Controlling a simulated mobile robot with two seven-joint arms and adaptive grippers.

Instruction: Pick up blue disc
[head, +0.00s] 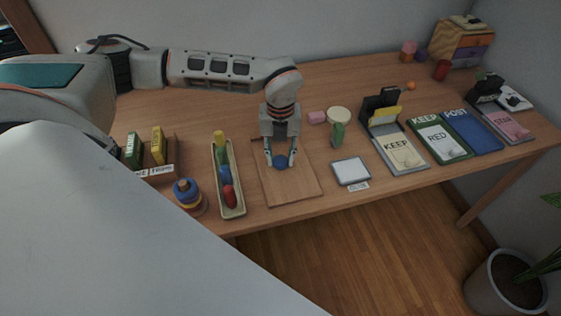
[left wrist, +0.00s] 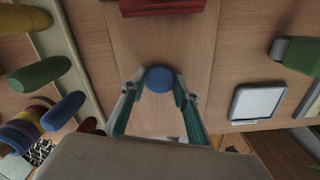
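The blue disc (head: 281,163) rests on a wooden board (head: 290,188) on the table. It also shows in the left wrist view (left wrist: 160,79), round and between the fingertips. My left gripper (head: 280,161) points down over the board, with one finger on each side of the disc. Its fingers (left wrist: 159,82) stand apart in the left wrist view, and a small gap seems to show beside the disc. Whether a fingertip touches it is hard to see. My right gripper is in neither view.
Left of the board stands a long tray (head: 241,208) with yellow, green, blue and red pieces, then a stacked ring toy (head: 188,194). A dark red object (left wrist: 162,6) lies beyond the disc.

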